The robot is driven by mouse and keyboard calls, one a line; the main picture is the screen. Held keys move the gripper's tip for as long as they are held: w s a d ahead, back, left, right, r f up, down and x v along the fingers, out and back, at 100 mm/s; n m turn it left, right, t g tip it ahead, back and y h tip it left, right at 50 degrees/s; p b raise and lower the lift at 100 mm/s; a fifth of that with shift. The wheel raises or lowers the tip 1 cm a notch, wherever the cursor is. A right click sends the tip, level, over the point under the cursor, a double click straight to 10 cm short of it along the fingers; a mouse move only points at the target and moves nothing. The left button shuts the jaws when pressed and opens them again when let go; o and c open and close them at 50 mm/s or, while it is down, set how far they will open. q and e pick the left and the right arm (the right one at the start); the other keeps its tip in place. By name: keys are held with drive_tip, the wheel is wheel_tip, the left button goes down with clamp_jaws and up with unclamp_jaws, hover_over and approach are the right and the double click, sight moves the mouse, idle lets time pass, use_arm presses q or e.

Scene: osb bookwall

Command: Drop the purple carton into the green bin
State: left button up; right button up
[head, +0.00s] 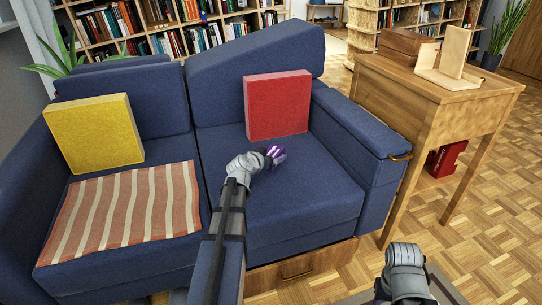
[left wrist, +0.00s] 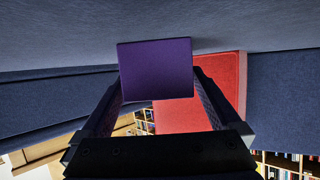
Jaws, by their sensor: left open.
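The purple carton (left wrist: 155,70) fills the space between the fingertips of my left gripper (left wrist: 158,100) in the left wrist view. In the head view, little of the carton (head: 280,154) shows beside the left gripper (head: 271,156), low over the right seat of the blue sofa. The left jaws are open, one finger on each side of the carton; I cannot tell whether either touches it. My right gripper (head: 404,275) is at the bottom right, seen from behind, and its fingers are hidden. No green bin shows in either view.
On the blue sofa (head: 285,195), a red cushion (head: 277,104) stands just behind the left gripper. A yellow cushion (head: 93,133) and striped cloth (head: 125,212) are on the left.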

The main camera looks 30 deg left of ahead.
use_arm(q)
drive_tip(key=shift+r+p, duration=0.3)
drive_tip(key=p+v, duration=0.4)
drive_tip(key=v, duration=0.8)
drive_tip(key=shift+f, duration=0.15)
drive_tip(key=shift+o, duration=0.2)
